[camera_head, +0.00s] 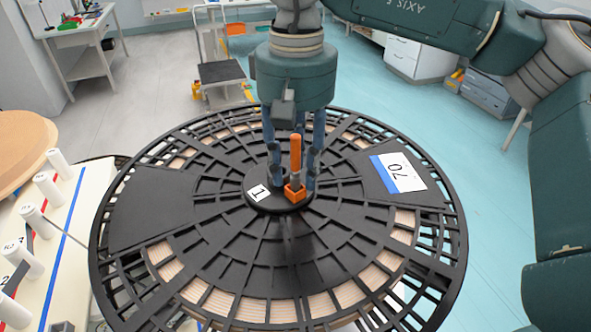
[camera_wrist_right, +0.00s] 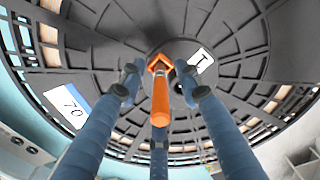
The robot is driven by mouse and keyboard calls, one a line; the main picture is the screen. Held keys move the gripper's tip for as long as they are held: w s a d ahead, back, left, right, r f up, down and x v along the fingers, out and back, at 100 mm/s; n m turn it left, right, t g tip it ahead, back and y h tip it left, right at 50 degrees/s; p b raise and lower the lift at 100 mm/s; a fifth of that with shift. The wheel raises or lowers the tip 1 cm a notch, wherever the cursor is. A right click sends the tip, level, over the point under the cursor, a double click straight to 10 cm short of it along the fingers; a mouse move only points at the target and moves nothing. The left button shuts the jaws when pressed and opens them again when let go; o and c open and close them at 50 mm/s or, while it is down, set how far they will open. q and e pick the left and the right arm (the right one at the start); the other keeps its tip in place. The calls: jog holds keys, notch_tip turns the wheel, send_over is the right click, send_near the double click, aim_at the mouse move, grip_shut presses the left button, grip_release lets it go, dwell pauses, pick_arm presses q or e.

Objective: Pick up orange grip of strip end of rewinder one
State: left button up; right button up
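The orange grip (camera_head: 295,152) stands upright on a small orange block at the hub of the black reel of rewinder one (camera_head: 273,240), beside a label reading 1. My right gripper (camera_head: 291,172) points down over the hub, with its blue-grey fingers spread around the grip. In the right wrist view the orange grip (camera_wrist_right: 160,100) lies between the fingers of the right gripper (camera_wrist_right: 158,82), with visible gaps at the left and right fingers. A bottom finger lies behind the grip's line, so contact there cannot be told. My left gripper is not in view.
A white bench (camera_head: 85,215) with white pegs and a round tan disc (camera_head: 22,138) stand at the left. A cart (camera_head: 221,72) is behind the reel. A blue-white label reading 70 (camera_head: 398,172) lies on the reel.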

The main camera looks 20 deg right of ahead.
grip_shut()
